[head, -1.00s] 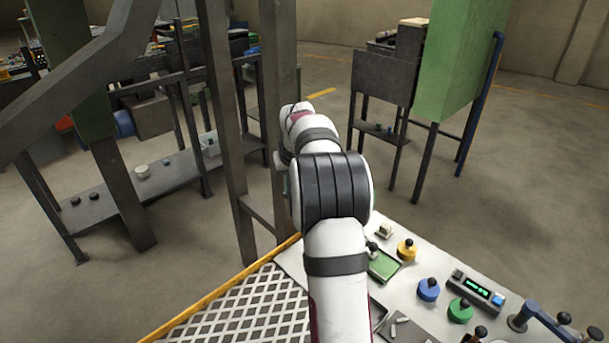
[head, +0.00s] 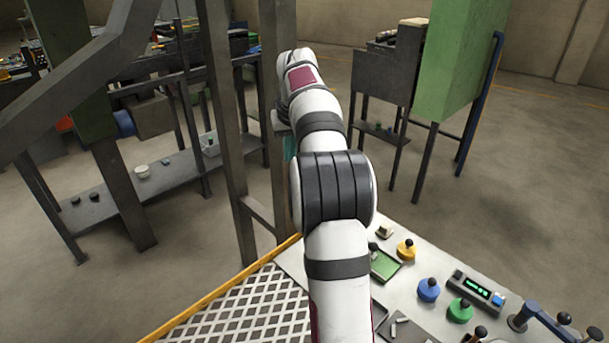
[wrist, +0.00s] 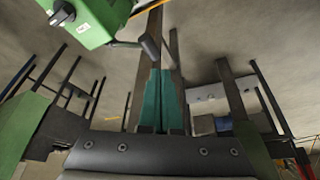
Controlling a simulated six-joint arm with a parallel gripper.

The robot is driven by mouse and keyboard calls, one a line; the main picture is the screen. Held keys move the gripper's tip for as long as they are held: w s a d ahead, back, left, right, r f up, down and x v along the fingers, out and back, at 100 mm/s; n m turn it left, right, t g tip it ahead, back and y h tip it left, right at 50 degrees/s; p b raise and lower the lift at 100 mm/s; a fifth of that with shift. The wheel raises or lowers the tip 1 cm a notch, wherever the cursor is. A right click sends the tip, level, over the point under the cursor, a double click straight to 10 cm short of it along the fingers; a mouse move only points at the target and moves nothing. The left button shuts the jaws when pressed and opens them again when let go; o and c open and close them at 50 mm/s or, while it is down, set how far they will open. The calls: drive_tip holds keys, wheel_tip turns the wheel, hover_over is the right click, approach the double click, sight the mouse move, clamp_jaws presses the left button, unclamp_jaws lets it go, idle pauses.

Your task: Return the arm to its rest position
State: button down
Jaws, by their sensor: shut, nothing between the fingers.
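My arm reaches away from the panel in the head view, raised in front of the grey uprights. My gripper (wrist: 162,90) shows in the wrist view as two teal fingers side by side, shut and with nothing between them. In the head view only a small teal part of it (head: 290,147) shows beside the arm. The rest is hidden behind my arm. The fingers appear to hang in free air, though nearness to the dark upright behind them is hard to tell.
Grey steel posts (head: 232,150) stand close left of my arm. A green cabinet (head: 460,60) stands at right. The control panel (head: 415,300) holds blue, green and yellow knobs. A green box (wrist: 90,18) shows in the wrist view. Open floor lies between the stands.

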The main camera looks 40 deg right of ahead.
wheel_tip(320, 180, up, 2)
idle(0.4)
drive_tip(key=s+a+g+y, duration=0.1)
drive_tip(key=s+a, duration=0.3)
drive_tip(key=a, duration=0.4)
drive_tip(key=s+a+f+y, duration=0.1)
drive_tip(key=s+a, duration=0.2)
drive_tip(key=a, duration=0.5)
drive_tip(key=s+a+g+y, duration=0.1)
drive_tip(key=s+a, duration=0.3)
drive_tip(key=a, duration=0.5)
drive_tip(key=s+a+f, duration=0.3)
drive_tip(key=s+a, duration=0.1)
drive_tip(key=s, duration=0.3)
drive_tip(key=s+a+f+g, duration=0.1)
drive_tip(key=s+a+f, duration=0.2)
drive_tip(key=s, duration=0.4)
drive_tip(key=s+a+f+g+y, duration=0.1)
drive_tip(key=s+a+f, duration=0.3)
drive_tip(key=s, duration=0.3)
drive_tip(key=shift+s+a, duration=0.15)
drive_tip(key=shift+a, duration=0.15)
